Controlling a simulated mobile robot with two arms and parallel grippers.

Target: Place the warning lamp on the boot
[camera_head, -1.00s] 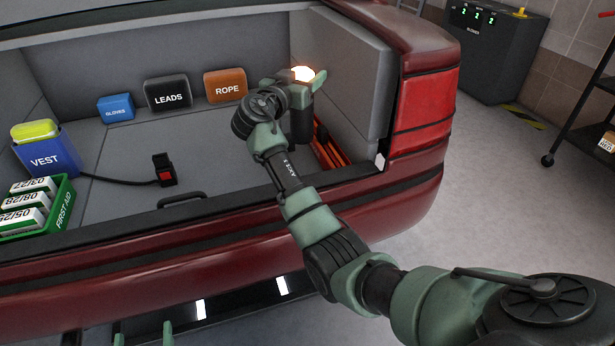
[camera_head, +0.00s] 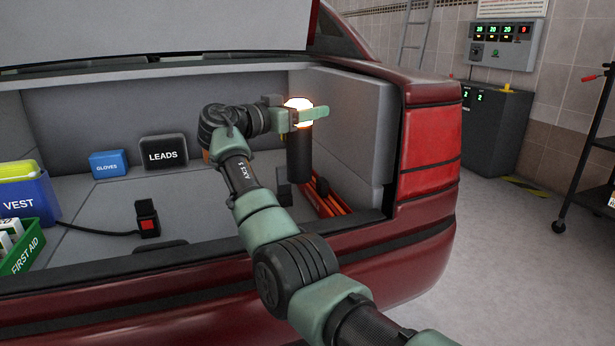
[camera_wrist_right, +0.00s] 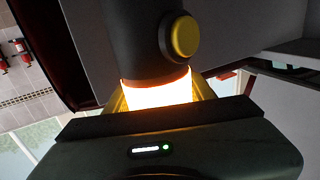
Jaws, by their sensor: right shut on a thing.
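The warning lamp has a dark cylindrical body (camera_head: 300,158) and a glowing top (camera_head: 298,104). It hangs upright in my right gripper (camera_head: 300,116), inside the open car boot (camera_head: 90,262) near its right wall. In the right wrist view, the gripper (camera_wrist_right: 160,100) is shut around the glowing part of the lamp (camera_wrist_right: 158,92). A round yellow button (camera_wrist_right: 185,35) shows on the lamp's dark body. The lamp appears above the boot floor, beside red folded parts. My left gripper is not in view.
A blue gloves box (camera_head: 109,164), black leads case (camera_head: 163,153), blue vest box (camera_head: 28,200) and green first aid tray (camera_head: 30,245) stand in the boot. A belt buckle (camera_head: 147,217) lies on its floor. Red folded parts (camera_head: 328,200) lie at the right wall.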

